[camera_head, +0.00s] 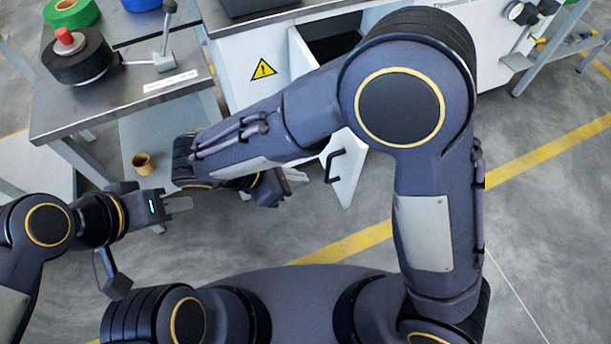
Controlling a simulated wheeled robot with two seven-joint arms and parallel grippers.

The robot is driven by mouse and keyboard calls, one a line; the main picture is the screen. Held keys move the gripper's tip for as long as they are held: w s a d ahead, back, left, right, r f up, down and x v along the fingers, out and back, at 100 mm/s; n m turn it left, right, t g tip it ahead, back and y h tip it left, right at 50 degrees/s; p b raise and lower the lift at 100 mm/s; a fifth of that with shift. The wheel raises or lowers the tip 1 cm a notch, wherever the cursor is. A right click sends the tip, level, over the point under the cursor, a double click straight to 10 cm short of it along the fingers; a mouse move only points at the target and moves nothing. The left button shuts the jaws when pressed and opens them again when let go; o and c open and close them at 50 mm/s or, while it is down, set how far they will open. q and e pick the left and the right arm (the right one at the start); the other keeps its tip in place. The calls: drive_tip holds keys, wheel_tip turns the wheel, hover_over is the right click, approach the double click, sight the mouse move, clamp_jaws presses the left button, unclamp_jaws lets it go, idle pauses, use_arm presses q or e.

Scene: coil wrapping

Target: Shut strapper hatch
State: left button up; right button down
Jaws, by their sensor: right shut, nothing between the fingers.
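The strapper is the white cabinet with a yellow warning sign (263,69). Its hatch (349,174) is a white panel that stands open, swung out toward me, with a black handle (333,164). The dark opening (332,46) shows behind it. My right forearm crosses in front and hides the middle of the hatch. My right gripper (291,181) is shut and empty, just left of the handle and apart from it. My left gripper (181,203) is lower left, away from the hatch; its fingers show nearly edge-on, and I cannot tell how far apart they are.
A metal table (56,122) at the left holds a black coil (77,62) with a red knob and a lever fixture (165,50). Green and blue rolls stand behind. A small brown cup (143,163) is on the lower shelf. The floor right of the hatch is clear.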

sight(349, 178)
drive_tip(key=x, duration=0.3)
drive_tip(key=d+r+b+x, duration=0.1)
drive_tip(key=x, duration=0.2)
drive_tip(key=b+x, duration=0.1)
drive_tip(key=x, duration=0.3)
drive_tip(key=shift+w+d+r, duration=0.2)
drive_tip(key=shift+d, duration=0.1)
drive_tip(key=shift+w+d, duration=0.15)
drive_tip(key=shift+d, duration=0.25)
